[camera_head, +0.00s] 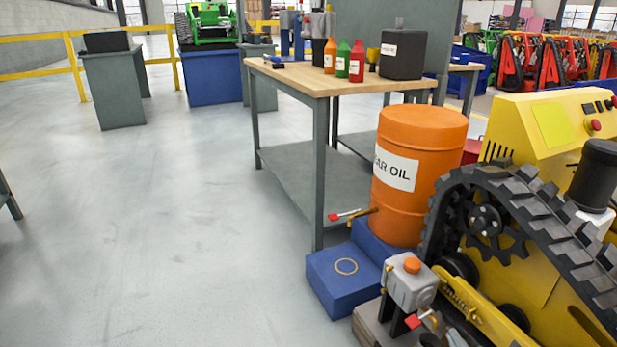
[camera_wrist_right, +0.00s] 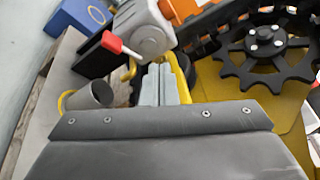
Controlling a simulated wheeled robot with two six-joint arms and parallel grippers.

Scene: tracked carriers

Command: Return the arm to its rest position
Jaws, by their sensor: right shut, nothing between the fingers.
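My right gripper (camera_wrist_right: 158,84) shows in the right wrist view with its two pale grey fingers shut together and nothing between them. That unit also stands beside the yellow tracked carrier in the head view (camera_head: 410,283). I cannot tell the gap between fingers and unit. My left gripper is in neither view.
The yellow carrier (camera_head: 530,125) with its black track and sprocket (camera_wrist_right: 265,47) stands close on the right. An orange drum (camera_head: 420,220) on blue blocks (camera_head: 333,285) and a workbench (camera_head: 300,78) stand behind. A metal cup (camera_wrist_right: 90,95) sits left of the fingers. Open floor lies left.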

